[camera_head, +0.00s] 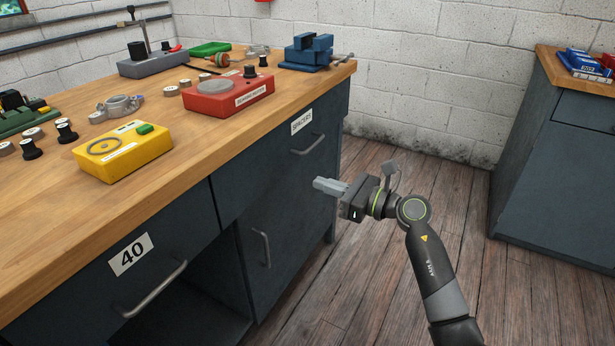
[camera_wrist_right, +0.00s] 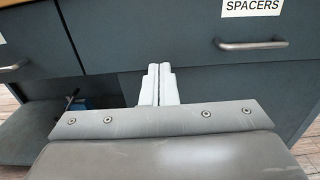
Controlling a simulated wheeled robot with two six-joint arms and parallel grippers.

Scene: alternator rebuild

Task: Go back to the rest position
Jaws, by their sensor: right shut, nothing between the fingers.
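My right gripper (camera_head: 325,186) is shut and empty. It is in the air in front of the workbench's cabinet, below the drawer labelled SPACERS (camera_head: 301,140), and its fingers point left toward the cabinet. In the right wrist view the two pale fingers (camera_wrist_right: 157,84) lie together with nothing between them, in front of the dark cabinet front. The SPACERS drawer handle (camera_wrist_right: 251,45) is to the upper right there, apart from the fingers. My left gripper is in neither view.
The wooden workbench (camera_head: 60,225) holds a yellow fixture (camera_head: 124,152), a red fixture (camera_head: 228,95), a blue vise (camera_head: 308,52) and small parts. Another cabinet (camera_head: 560,160) stands at right. The wooden floor (camera_head: 440,165) between is clear.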

